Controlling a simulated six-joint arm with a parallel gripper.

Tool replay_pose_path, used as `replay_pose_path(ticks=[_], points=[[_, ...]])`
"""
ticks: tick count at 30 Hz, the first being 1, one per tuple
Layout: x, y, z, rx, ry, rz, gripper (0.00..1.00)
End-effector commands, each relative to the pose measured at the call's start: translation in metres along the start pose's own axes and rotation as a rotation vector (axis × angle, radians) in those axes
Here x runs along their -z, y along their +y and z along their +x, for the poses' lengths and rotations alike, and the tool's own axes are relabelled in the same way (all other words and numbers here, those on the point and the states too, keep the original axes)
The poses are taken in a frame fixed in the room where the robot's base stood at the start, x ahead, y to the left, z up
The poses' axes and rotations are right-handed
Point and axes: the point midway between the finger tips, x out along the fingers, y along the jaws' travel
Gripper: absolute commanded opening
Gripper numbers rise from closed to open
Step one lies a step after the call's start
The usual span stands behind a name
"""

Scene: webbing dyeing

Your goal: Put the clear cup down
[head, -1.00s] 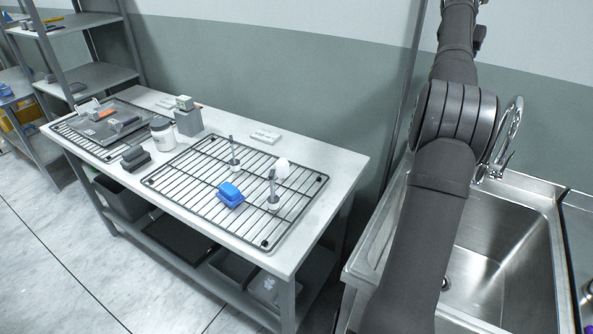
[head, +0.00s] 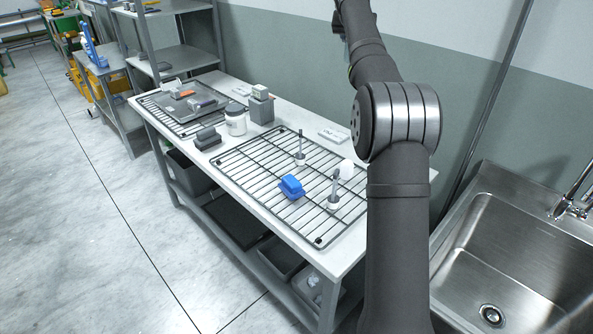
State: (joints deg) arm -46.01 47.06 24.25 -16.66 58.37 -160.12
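I cannot make out a clear cup in the head view. My gripper is out of view; my dark arm runs up past the top edge of the picture, so whether it holds anything is hidden. A light-topped table (head: 259,203) stands left of my arm. On it lies a dark wire rack (head: 253,166) with two short upright posts, a blue block (head: 291,187) and a white rounded piece (head: 346,168) at the right post.
A white-lidded jar (head: 236,121), a grey box (head: 261,108) and dark blocks (head: 207,138) stand left of the rack. A second rack at the far left bears a grey tray (head: 190,103). A steel sink (head: 500,262) is at right. Open rack space surrounds the blue block.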

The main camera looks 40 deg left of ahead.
Motion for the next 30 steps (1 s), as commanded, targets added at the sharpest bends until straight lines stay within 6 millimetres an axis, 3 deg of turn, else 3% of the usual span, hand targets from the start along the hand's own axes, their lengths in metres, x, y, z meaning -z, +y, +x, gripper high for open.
replay_pose_path(ticks=[1, 6, 12, 21, 30], points=[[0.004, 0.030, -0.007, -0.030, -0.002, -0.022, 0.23], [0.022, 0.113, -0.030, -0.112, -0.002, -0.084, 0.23], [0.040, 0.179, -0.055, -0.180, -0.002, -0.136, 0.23], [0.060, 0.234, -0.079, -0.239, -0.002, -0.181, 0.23], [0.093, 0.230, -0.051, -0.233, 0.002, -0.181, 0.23]])
